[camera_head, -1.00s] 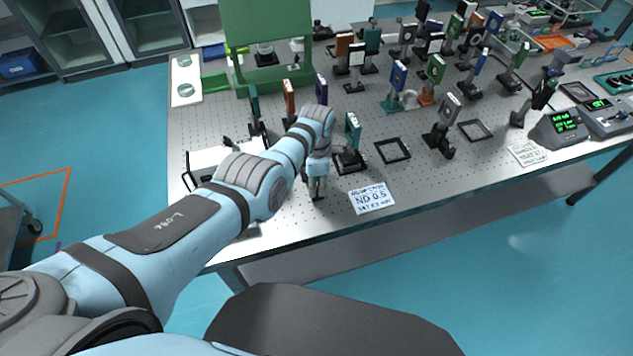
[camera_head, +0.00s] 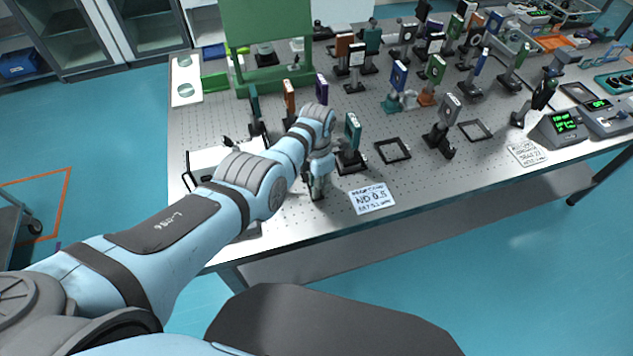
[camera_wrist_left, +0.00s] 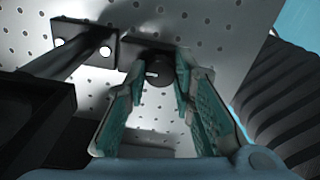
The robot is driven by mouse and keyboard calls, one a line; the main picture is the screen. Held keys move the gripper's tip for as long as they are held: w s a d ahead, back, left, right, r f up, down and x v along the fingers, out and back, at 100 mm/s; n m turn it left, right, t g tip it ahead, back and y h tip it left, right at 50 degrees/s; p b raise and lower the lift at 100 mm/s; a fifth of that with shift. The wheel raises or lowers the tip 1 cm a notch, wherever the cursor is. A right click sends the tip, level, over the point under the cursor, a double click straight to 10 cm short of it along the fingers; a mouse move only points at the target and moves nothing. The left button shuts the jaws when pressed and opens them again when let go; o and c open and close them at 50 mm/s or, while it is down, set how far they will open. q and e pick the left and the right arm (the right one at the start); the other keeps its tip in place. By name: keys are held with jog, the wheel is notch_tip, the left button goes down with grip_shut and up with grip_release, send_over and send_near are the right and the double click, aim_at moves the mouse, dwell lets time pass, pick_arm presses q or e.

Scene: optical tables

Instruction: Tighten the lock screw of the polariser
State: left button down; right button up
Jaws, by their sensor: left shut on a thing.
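My left gripper (camera_head: 317,190) is low over the near part of the table, and its fingers also show in the left wrist view (camera_wrist_left: 158,82). Its teal-padded fingers are shut on a small dark round knob, the lock screw (camera_wrist_left: 158,70), which has a short white mark. The knob sits at the edge of a dark part close to the perforated tabletop. A teal-framed optic on a post (camera_head: 352,132), which may be the polariser, stands just right of my gripper. My wrist partly hides that spot. My right gripper is not in view.
Orange (camera_head: 289,98) and purple (camera_head: 321,88) optics stand behind my wrist.

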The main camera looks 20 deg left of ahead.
pick_arm(q)
jog(key=c, duration=1.3)
grip_release()
jog(key=shift+d, duration=0.1)
jog(key=shift+c, duration=0.2)
jog(key=shift+r, duration=0.1)
jog(key=shift+w+r, duration=0.15)
jog(key=shift+r, duration=0.25)
notch_tip(320, 180, up, 11)
